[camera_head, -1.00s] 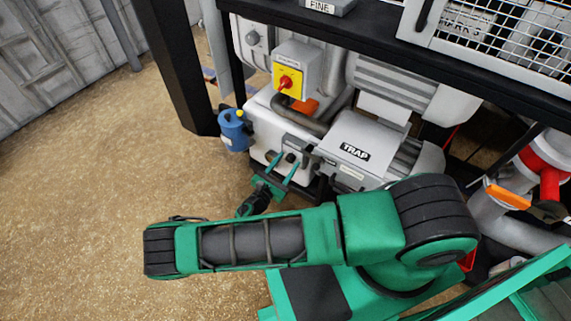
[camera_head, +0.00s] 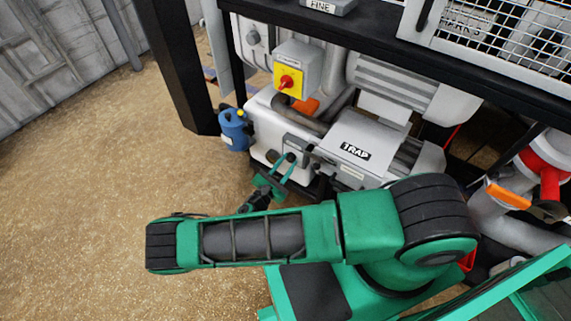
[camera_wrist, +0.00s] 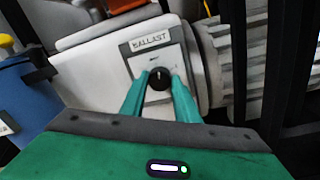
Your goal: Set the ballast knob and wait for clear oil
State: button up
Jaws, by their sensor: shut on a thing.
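The ballast knob (camera_wrist: 158,78) is a small round black knob on a light plate under a BALLAST label (camera_wrist: 150,40), on the front of the pale pump body (camera_wrist: 90,62). In the wrist view my gripper (camera_wrist: 158,90) has its two green fingers on either side of the knob, shut on it. A dark knob shows at the fingertips there. No oil can be made out in either view.
A blue canister (camera_head: 234,130) with a yellow top stands left of the pump. A yellow switch box with a red handle (camera_head: 287,79) is above. A black frame post (camera_head: 180,70) stands at the left. The floor at left is clear.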

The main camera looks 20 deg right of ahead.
jog(key=m, duration=0.6)
jog(key=shift+f+m, duration=0.1)
jog(key=shift+m, duration=0.2)
jog(key=shift+s+f+m+h, duration=0.1)
jog(key=shift+m+h, duration=0.05)
jog(key=shift+m, duration=1.05)
jog(key=shift+f+m+h, duration=0.1)
jog(key=shift+m+h, duration=0.05)
jog(key=shift+m, duration=1.05)
jog(key=shift+d, duration=0.1)
jog(key=o, duration=1)
jog(key=shift+o, duration=0.2)
jog(key=shift+r, duration=0.1)
jog(key=v, duration=1.1)
